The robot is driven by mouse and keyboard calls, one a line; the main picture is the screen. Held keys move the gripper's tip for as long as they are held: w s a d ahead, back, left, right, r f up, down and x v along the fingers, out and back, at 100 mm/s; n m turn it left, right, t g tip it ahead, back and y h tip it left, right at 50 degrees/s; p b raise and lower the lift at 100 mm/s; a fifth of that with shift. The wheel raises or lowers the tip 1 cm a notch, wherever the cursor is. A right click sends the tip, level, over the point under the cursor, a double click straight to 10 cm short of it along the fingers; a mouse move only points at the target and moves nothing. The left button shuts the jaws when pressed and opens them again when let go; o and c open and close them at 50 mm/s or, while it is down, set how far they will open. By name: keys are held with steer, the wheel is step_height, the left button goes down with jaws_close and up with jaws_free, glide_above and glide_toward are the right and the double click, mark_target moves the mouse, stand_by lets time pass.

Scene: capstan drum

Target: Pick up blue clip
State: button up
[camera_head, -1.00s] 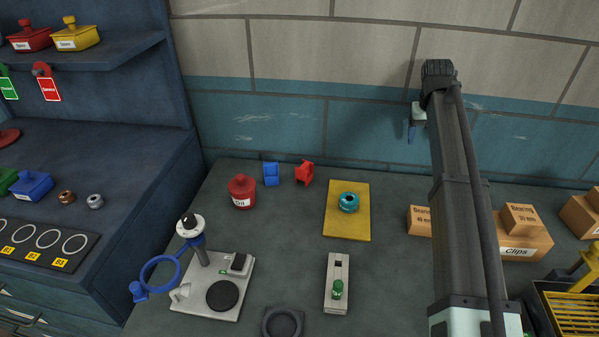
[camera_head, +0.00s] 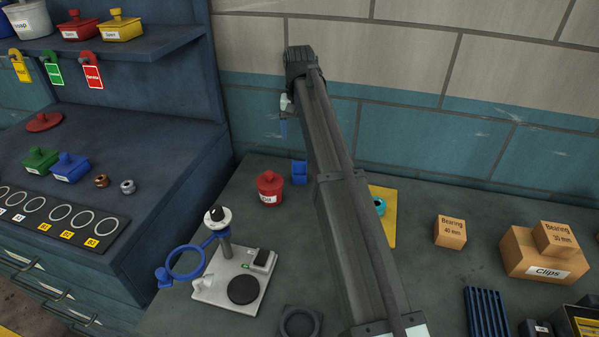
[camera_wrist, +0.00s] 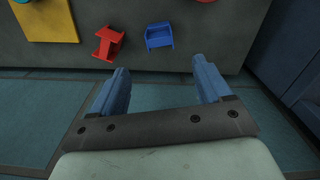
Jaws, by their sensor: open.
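The blue clip (camera_head: 299,172) is a small blue bracket near the back edge of the bench. In the wrist view, the blue clip (camera_wrist: 159,36) lies beyond the fingertips, roughly in line with the gap between them. My gripper (camera_wrist: 161,68) has two blue fingers spread apart with nothing between them. In the head view my gripper (camera_head: 284,128) hangs near the wall, above and slightly left of the clip and apart from it. My arm covers part of the bench just right of the clip.
A red clip (camera_wrist: 108,43) lies left of the blue one in the wrist view; my arm hides it in the head view. A red oil pot (camera_head: 269,187) stands close to the blue clip. A yellow mat (camera_head: 388,230) bears a teal ring (camera_head: 379,207). The tiled wall is close behind.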

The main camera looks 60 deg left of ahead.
mark_target(299, 162)
steer(key=f, duration=0.8)
steer(key=shift+s+f, duration=0.25)
steer(key=shift+s, duration=0.05)
steer(key=shift+w+d+f, duration=0.1)
steer(key=shift+w+f, duration=0.05)
steer(key=shift+f, duration=1.2)
steer(key=shift+w+f, duration=0.15)
steer(key=shift+f, duration=1.15)
steer(key=shift+c, duration=0.2)
steer(key=c, duration=1.1)
